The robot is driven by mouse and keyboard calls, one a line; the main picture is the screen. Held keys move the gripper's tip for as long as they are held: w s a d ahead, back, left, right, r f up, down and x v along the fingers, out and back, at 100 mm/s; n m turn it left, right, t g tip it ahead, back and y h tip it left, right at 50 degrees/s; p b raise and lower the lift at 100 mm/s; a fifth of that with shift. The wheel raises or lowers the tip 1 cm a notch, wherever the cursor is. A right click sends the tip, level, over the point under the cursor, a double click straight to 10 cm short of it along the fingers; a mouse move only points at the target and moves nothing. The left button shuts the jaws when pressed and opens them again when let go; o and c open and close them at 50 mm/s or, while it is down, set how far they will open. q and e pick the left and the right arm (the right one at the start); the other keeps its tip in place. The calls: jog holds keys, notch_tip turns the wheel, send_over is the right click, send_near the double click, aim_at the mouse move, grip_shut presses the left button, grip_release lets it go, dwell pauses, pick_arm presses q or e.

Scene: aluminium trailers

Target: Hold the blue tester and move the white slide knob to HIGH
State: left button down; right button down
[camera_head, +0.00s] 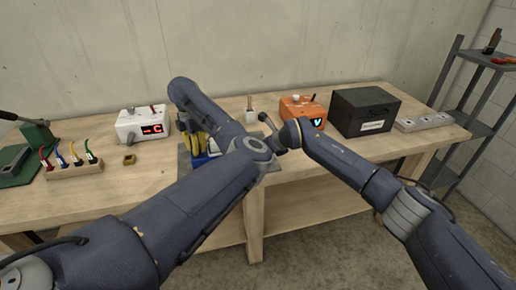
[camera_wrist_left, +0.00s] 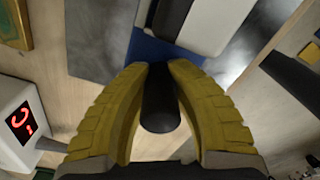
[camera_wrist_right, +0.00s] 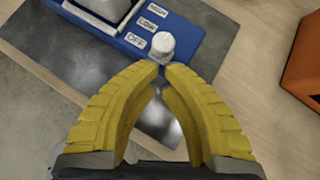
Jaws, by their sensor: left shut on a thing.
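The blue tester (camera_wrist_right: 185,30) lies on a grey mat, with HIGH, LOW and OFF labels showing in the right wrist view. Its white slide knob (camera_wrist_right: 161,46) stands beside the OFF label. My left gripper (camera_wrist_left: 158,68) is shut on a black handle (camera_wrist_left: 160,105) at the tester's blue body (camera_wrist_left: 160,52). In the head view the left gripper (camera_head: 194,143) is at the tester, which my arm mostly hides. My right gripper (camera_wrist_right: 161,69) has its fingertips together, right by the knob; whether they touch it is unclear. Its fingers are hidden in the head view.
An orange device (camera_head: 302,108) and a black box (camera_head: 364,110) stand to the right. Coloured cables in a wooden block (camera_head: 72,167) are at the far left.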

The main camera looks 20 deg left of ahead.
jog(key=shift+w+a, duration=0.15)
jog(key=shift+a, duration=0.1)
dwell(0.3)
jog(key=shift+w+a, duration=1)
jog(key=shift+w, duration=0.35)
jog(key=shift+w+a, duration=1)
jog(key=shift+w, duration=0.3)
jog(key=shift+d, duration=0.25)
